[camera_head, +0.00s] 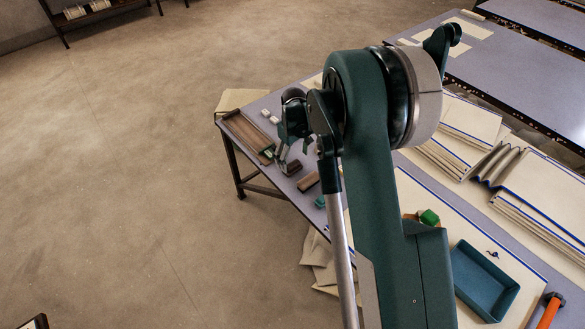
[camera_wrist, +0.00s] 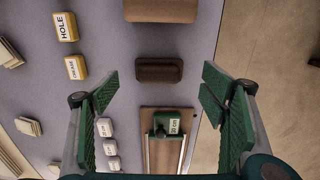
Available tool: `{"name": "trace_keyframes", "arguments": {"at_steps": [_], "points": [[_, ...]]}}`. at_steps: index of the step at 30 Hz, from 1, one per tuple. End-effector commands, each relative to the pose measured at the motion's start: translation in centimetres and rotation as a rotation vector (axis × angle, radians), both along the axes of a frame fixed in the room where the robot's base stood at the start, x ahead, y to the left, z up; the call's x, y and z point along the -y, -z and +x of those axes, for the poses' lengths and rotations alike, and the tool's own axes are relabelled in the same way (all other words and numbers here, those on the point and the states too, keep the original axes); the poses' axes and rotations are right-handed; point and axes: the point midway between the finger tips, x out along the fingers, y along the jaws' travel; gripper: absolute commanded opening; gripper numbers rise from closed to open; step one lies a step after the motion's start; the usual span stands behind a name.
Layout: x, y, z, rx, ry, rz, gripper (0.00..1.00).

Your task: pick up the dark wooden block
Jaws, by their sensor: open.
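The dark wooden block (camera_wrist: 160,70) is a small, very dark brown bar lying on the table, just beyond the fingertips and between their lines in the wrist view. In the head view the dark block (camera_head: 294,168) lies right by the fingers, partly covered. My gripper (camera_wrist: 165,90) is open and empty, with its green pads wide apart on either side. In the head view my gripper (camera_head: 284,158) hangs low over the table's far left end. Its height above the block is hard to tell.
A lighter brown block (camera_wrist: 160,10) lies beyond the dark one. A wooden tray (camera_wrist: 148,150) with a green piece is on the near side. Labelled yellow blocks (camera_wrist: 66,26) and small white blocks (camera_wrist: 107,146) lie left. The table edge (camera_wrist: 212,60) is close on the right.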

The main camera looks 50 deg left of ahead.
Motion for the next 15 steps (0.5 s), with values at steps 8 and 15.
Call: {"name": "trace_keyframes", "arguments": {"at_steps": [8, 15], "points": [[0.01, 0.14, 0.0, 0.0, 0.0, 0.0, 0.72], [-0.05, 0.89, 0.04, 0.0, 0.0, 0.0, 0.72]]}}
